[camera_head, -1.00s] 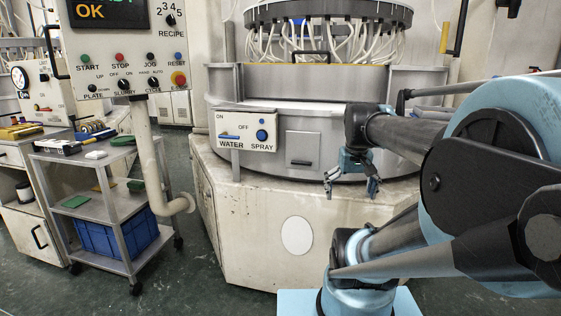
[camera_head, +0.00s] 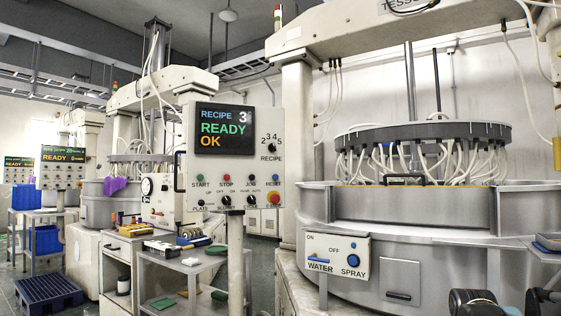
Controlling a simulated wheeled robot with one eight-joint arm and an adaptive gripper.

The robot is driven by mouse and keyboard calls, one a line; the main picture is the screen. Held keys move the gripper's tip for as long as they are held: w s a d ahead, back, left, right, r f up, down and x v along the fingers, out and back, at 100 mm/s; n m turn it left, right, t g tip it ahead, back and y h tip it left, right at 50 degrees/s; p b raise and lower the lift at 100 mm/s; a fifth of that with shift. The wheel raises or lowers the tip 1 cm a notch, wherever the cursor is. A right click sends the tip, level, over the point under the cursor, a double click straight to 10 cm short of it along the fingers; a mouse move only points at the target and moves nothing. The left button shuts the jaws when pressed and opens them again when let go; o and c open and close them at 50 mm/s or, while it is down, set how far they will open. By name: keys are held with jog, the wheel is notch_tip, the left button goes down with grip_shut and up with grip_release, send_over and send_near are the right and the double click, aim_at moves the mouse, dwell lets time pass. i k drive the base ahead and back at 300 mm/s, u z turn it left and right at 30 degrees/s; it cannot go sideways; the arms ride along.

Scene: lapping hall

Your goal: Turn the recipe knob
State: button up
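The recipe knob (camera_head: 271,148) is a small dark round knob at the upper right of a light control panel. Figures 2, 3, 4 and 5 arch over it, with the word RECIPE below. Its exact pointer direction is too small to tell. The panel's screen (camera_head: 224,129) reads RECIPE 3, READY, OK. Nothing touches the knob. My gripper is not in view; only dark parts of my arm show at the bottom right edge, well away from the panel.
Push buttons and a red emergency button (camera_head: 274,199) sit below the knob. A WATER and SPRAY panel (camera_head: 336,257) is on the large round machine at right. A grey cart (camera_head: 180,266) with small items stands at lower left. Open space shows before the knob.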

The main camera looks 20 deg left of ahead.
aim_at(272, 146)
jog(key=z, duration=1.2)
jog(key=k, duration=1.5)
jog(key=u, duration=1.4)
jog(key=i, duration=1.15)
